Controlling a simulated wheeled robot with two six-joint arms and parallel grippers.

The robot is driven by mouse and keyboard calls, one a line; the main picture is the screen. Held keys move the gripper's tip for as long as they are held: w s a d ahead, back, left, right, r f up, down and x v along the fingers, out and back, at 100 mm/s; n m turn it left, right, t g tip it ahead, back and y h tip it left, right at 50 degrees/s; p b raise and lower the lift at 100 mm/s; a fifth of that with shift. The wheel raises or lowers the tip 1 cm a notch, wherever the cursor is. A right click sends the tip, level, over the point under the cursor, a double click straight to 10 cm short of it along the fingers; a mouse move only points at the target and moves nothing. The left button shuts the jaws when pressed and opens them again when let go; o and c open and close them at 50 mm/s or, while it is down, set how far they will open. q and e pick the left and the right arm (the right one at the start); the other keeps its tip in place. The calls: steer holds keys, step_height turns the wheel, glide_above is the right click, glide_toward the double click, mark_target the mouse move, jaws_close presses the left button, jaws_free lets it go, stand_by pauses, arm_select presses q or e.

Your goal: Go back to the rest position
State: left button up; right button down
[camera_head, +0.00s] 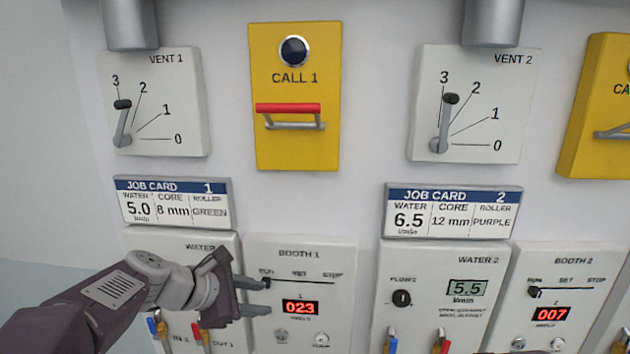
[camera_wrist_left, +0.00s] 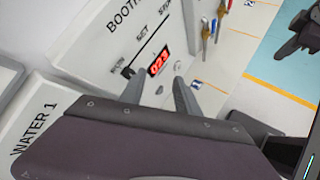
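My left gripper (camera_head: 268,297) reaches in from the lower left, in front of the Booth 1 panel (camera_head: 340,262). Its two fingers are apart with nothing between them. The upper fingertip overlaps the slider knob at RUN in the head view; I cannot tell whether they touch. In the left wrist view the open fingers (camera_wrist_left: 155,88) point at the Booth 1 panel (camera_wrist_left: 112,38), near its red display reading 023. A dark gripper-like part, probably my right gripper (camera_wrist_left: 298,35), shows at the upper right of the wrist view; its fingers are unclear.
The Water 1 panel (camera_head: 215,240) is partly hidden behind my left gripper. Water 2 (camera_head: 440,275) and Booth 2 (camera_head: 570,270) are at the right. Above are job cards, vent levers and the yellow Call 1 panel (camera_head: 295,150) with a red-topped bar handle. Coloured valve handles stick out below.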

arm_select(q)
steer(key=s+d+f+m+g+y+b, duration=0.1)
steer(key=s+f+m+g, duration=0.15)
steer(key=s+f, duration=0.35)
steer(key=s+d+f+m+g+y+b, duration=0.1)
steer(key=s+f+m+g, duration=0.2)
steer(key=f, duration=0.6)
steer(key=s+a+f+m+y, duration=0.4)
steer(key=s+a+f+m, duration=0.3)
steer(key=m, duration=0.7)
step_height(320, 180, down, 3)
steer(key=shift+s+a+r+m+g, duration=0.15)
steer(key=shift+s+a+m+g, duration=0.2)
steer(key=shift+s, duration=0.8)
